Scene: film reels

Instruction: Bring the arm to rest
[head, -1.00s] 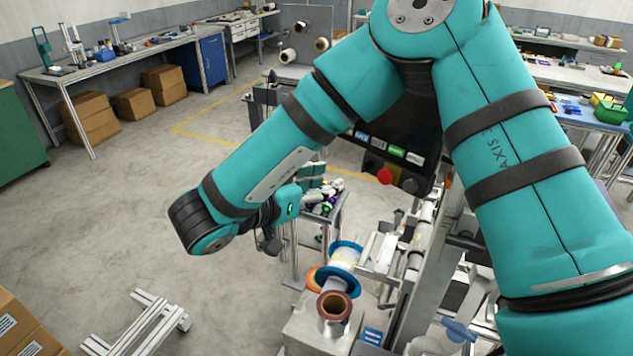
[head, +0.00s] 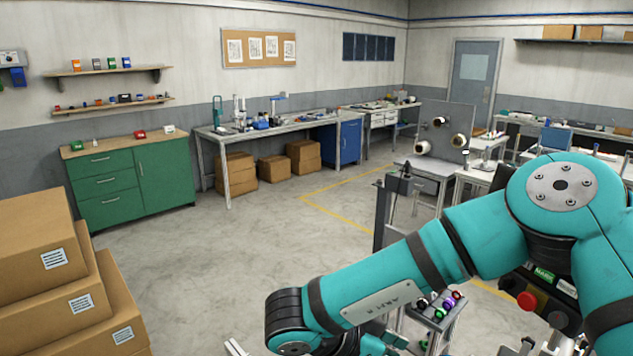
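A large teal arm of mine fills the lower right of the head view. Its elbow is at the right, and its forearm reaches down and left to a dark wrist joint near the bottom edge. The end of this arm is cut off by the bottom edge, so no gripper fingers show. My other arm and its gripper are out of view. A small stand (head: 436,318) with several dark, green and purple items shows behind the forearm, partly hidden by it.
Stacked cardboard boxes (head: 45,240) stand at the left. A green cabinet (head: 135,180), a long workbench (head: 262,134) and a blue cabinet (head: 343,146) line the back. The middle floor is clear. A machine with a red button (head: 526,300) is at the right, beside my arm.

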